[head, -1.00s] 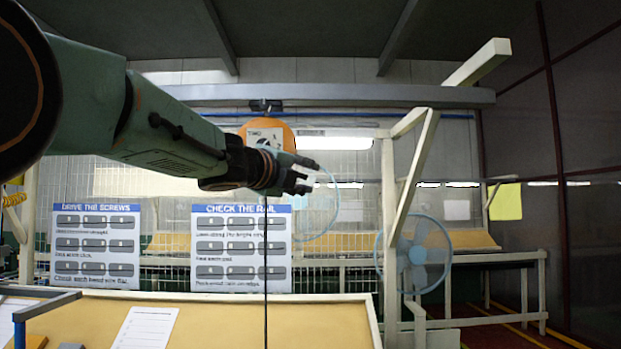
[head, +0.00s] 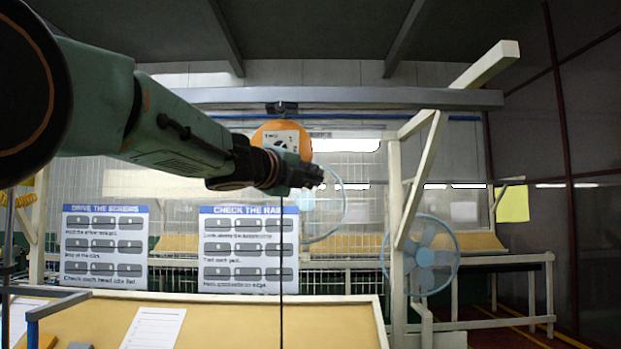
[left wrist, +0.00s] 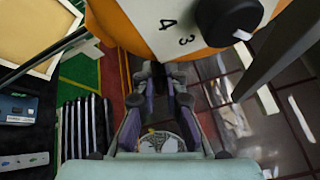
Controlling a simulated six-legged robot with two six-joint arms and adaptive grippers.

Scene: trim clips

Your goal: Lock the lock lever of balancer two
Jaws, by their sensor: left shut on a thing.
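Balancer two is the round orange housing (head: 301,135) with a white plate reading "TWO", hung under the overhead beam. It fills the top of the left wrist view (left wrist: 118,28), where a pale face with the numbers 4 and 3 and a black knob (left wrist: 228,18) show. My left gripper (head: 312,176) is at the lower part of the housing. In the left wrist view its fingers (left wrist: 166,78) are close together just under the housing's edge. They are shut on the lock lever, which the fingers almost wholly hide. My right gripper is in neither view.
A thin dark cable (head: 281,270) hangs straight down below the balancer. Behind are a wire mesh fence, two instruction boards (head: 248,250) and a blue fan (head: 422,256). A tan worktable (head: 230,318) with a paper sheet (head: 153,328) is below.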

